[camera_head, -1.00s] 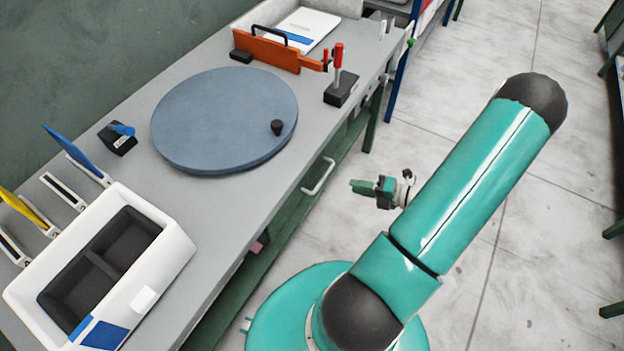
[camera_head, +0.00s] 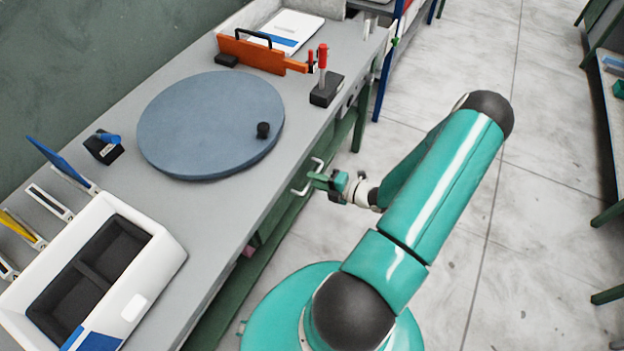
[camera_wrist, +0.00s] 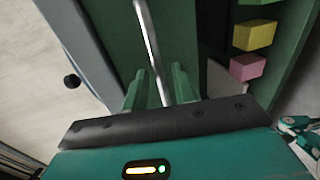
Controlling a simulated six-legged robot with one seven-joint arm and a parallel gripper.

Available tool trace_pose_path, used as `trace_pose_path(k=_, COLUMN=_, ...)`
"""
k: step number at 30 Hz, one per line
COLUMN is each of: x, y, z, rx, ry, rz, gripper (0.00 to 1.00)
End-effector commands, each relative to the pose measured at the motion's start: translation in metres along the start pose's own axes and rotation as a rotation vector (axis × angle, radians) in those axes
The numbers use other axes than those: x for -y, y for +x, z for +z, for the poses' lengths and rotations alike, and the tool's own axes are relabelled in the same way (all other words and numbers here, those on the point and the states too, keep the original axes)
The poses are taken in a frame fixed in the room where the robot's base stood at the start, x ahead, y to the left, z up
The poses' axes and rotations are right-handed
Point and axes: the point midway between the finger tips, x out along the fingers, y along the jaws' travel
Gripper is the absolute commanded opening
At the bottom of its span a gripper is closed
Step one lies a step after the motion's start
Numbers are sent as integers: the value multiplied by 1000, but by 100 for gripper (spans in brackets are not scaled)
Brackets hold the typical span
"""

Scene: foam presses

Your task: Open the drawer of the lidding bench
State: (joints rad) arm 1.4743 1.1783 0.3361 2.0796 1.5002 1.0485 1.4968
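The lidding bench (camera_head: 215,215) has a grey top and runs diagonally across the left of the head view. A pale bar handle (camera_head: 299,190) sticks out from its green front, below the top's edge. In the wrist view the handle (camera_wrist: 146,30) runs lengthwise across a dark green front (camera_wrist: 112,28), which seems to be the drawer's. My gripper (camera_head: 318,180) is at the handle. In the wrist view its two green fingers (camera_wrist: 158,85) stand apart, with the bar passing between them. Whether either finger touches the bar is unclear. The drawer's edges are largely hidden.
On the bench are a blue-grey round plate (camera_head: 205,125), a white bin with dark compartments (camera_head: 160,262) and an orange bracket (camera_head: 250,54). Yellow (camera_wrist: 254,35) and pink (camera_wrist: 247,67) blocks sit beside the front in the wrist view. Floor right of my arm is clear.

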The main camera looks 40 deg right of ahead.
Motion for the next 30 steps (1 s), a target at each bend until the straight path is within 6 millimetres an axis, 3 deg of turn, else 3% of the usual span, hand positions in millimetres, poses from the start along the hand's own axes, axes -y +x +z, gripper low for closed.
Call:
trace_pose_path(k=4, x=0, y=14, z=-1, rx=-2, ry=1, rz=0, gripper=27)
trace_pose_path(k=13, x=0, y=17, z=0, rx=-1, ry=0, rz=0, gripper=27)
trace_pose_path(k=18, x=0, y=17, z=0, rx=-1, ry=0, rz=0, gripper=0)
trace_pose_path(k=30, x=0, y=15, z=2, rx=-1, ry=-1, rz=0, gripper=0)
